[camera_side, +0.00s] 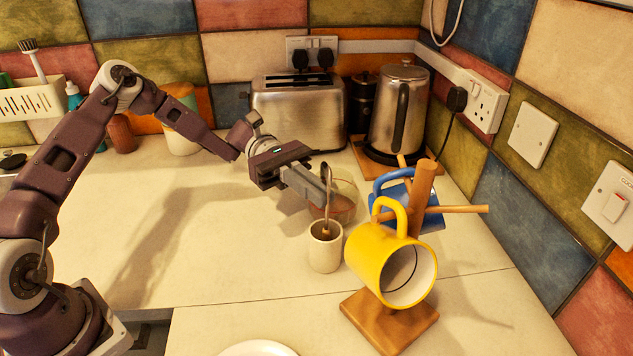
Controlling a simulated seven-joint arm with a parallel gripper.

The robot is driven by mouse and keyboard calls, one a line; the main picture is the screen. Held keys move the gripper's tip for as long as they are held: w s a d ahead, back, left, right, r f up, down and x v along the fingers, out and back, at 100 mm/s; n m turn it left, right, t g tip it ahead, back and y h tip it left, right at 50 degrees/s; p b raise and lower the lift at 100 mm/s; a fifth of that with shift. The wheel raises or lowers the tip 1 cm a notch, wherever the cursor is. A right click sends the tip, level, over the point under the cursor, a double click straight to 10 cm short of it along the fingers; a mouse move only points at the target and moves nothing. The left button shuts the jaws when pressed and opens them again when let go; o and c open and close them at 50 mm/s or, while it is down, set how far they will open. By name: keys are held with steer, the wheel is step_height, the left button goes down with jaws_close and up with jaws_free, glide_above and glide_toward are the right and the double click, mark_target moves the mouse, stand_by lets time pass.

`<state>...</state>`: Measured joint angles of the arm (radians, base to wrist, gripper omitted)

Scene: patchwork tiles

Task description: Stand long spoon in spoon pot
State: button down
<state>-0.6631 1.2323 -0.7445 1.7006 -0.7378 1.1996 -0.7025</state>
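The long spoon (326,205) is a thin upright metal spoon with its lower end at the mouth of the spoon pot. The spoon pot (324,252) is a small cream cylinder standing on the counter, left of the mug tree. My gripper (322,192) is just above the pot, with its fingers at the spoon's shaft. The fingers appear closed around the shaft, and the spoon's top shows above them. How deep the spoon's lower end sits in the pot is hidden by the pot's wall.
A wooden mug tree (421,200) with a yellow mug (372,258) and a blue mug (432,222) stands close right of the pot. A glass bowl (343,205) sits just behind it. A toaster (298,115) and kettle (399,110) stand at the back.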

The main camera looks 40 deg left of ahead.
steer(key=c, duration=1.5)
jaws_free()
steer(key=shift+c, duration=0.2)
steer(key=v, duration=0.7)
